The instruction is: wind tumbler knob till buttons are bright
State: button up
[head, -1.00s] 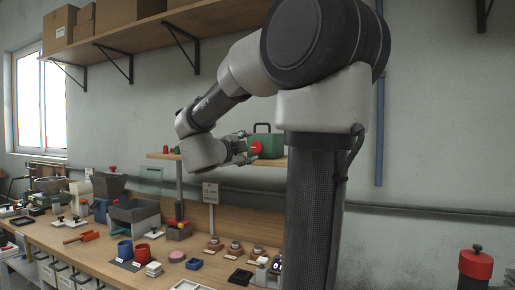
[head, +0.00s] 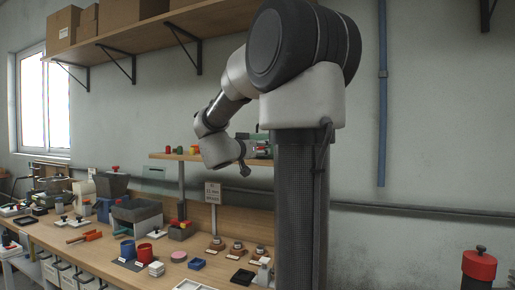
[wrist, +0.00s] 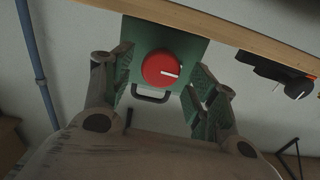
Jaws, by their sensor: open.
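A green box (wrist: 186,45) with a dark handle (wrist: 151,97) carries a round red knob (wrist: 161,69) with a white pointer line, in the wrist view. My gripper (wrist: 160,78) is open, with one finger on each side of the knob and visible gaps to it. In the head view my gripper (head: 245,160) is at the small upper shelf, and my arm hides most of the box. I cannot tell which knob is the tumbler knob. No bright button shows.
A dark device (wrist: 272,70) with a white-lined knob (wrist: 298,88) is to the right in the wrist view. A wooden shelf edge (wrist: 240,38) runs close by. Below, the workbench (head: 105,245) is crowded with containers. A red-topped cylinder (head: 479,264) is at the far right.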

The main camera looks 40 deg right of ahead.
jog(key=shift+w+d, duration=0.25)
jog(key=shift+d, duration=0.35)
jog(key=shift+c, duration=0.2)
jog(key=c, duration=1)
jog(key=shift+o, duration=0.2)
jog(key=shift+m, duration=0.4)
jog(key=shift+s+f+m, duration=0.1)
jog(key=shift+f+m, duration=0.1)
jog(key=shift+m, duration=4.65)
jog(key=shift+s+f+m, duration=0.1)
jog(key=shift+f+m, duration=0.05)
jog(key=shift+m, duration=4.7)
